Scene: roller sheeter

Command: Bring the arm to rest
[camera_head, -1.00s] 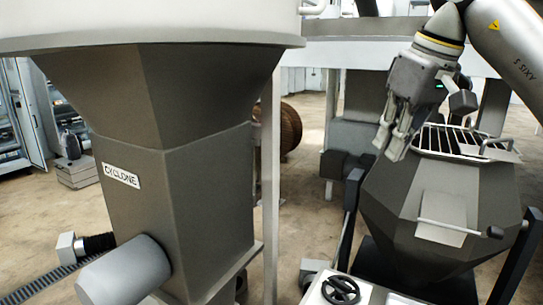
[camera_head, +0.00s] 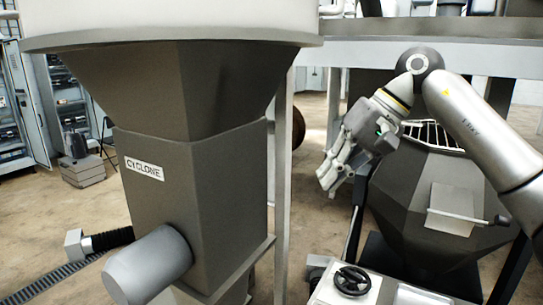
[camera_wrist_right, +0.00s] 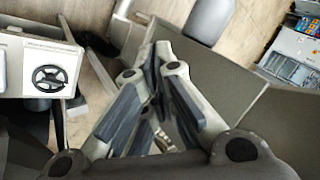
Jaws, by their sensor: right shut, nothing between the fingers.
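My right gripper (camera_head: 329,176) is in the head view, to the right of the cyclone, pointing down and to the left. Its arm comes in from the right edge and bends at an elbow above the hopper. The fingers are shut and hold nothing. In the right wrist view the closed fingers (camera_wrist_right: 150,70) fill the middle. My left gripper is in neither view.
The grey cyclone (camera_head: 200,200) stands at the left with a cylinder (camera_head: 150,265) sticking out. A faceted hopper (camera_head: 410,200) with a grid top stands at the right, behind my arm. A black handwheel (camera_head: 352,280) sits on a white panel at the bottom. A post (camera_head: 283,190) rises between.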

